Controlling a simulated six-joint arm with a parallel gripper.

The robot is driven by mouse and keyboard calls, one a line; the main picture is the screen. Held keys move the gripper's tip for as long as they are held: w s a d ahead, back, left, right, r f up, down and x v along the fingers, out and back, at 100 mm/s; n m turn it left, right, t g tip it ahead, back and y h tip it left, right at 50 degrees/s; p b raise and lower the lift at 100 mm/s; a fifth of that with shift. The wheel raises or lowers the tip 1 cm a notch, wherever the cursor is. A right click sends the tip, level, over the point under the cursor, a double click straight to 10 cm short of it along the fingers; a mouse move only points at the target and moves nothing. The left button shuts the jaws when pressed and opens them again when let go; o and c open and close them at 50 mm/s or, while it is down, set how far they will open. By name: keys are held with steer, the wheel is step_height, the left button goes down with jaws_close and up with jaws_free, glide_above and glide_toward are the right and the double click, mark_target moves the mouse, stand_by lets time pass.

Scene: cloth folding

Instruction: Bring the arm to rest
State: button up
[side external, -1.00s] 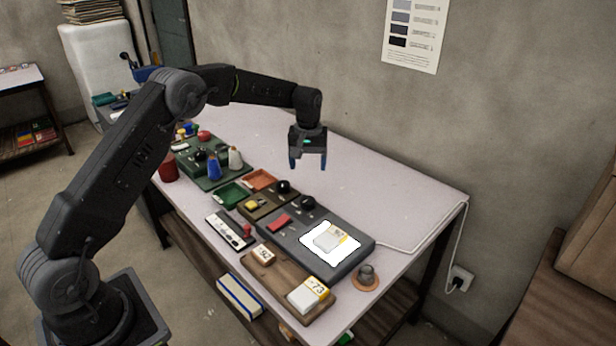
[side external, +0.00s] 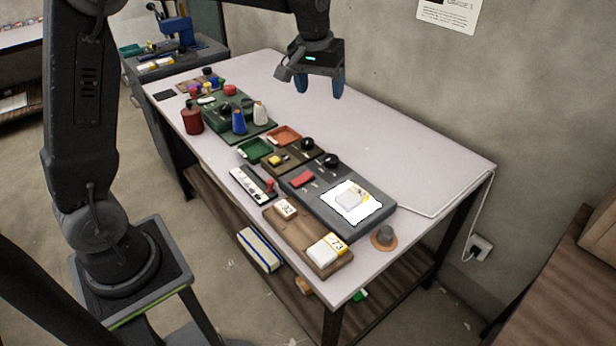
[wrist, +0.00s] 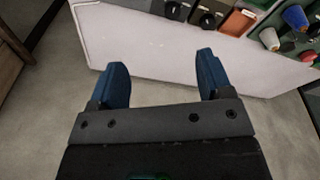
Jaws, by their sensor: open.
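My gripper (side external: 319,86) is open and empty, with its two blue fingers apart. In the side external view it hangs high above the far side of the white table (side external: 420,170). In the wrist view my gripper (wrist: 155,75) also shows with a clear gap between the fingers. Nothing is between them. A white cloth (side external: 370,212) lies on a dark grey board (side external: 320,206) near the table's right end, with a pale block on it. The gripper is well away from the cloth.
A wooden board (side external: 290,237) with two labelled blocks lies at the front. Small trays, a red jar (side external: 192,121) and several bottles stand along the table's left part. The far side of the tabletop is clear. A wall is behind, with a socket (side external: 480,247).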

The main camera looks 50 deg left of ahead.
steer(key=s+d+r+m+t, duration=0.1)
steer(key=s+d+r, duration=0.15)
steer(key=s, duration=0.45)
steer(key=s+d+r+m+t, duration=0.1)
steer(key=s+d+r+m, duration=0.15)
steer(key=s, duration=0.35)
steer(key=s+d+f+m+t, duration=0.1)
steer(key=s+f+m, duration=0.1)
steer(key=s, duration=1.1)
steer(key=shift+s+d+f+t, duration=0.2)
steer(key=shift+f+t, duration=0.1)
steer(key=shift+f, duration=0.35)
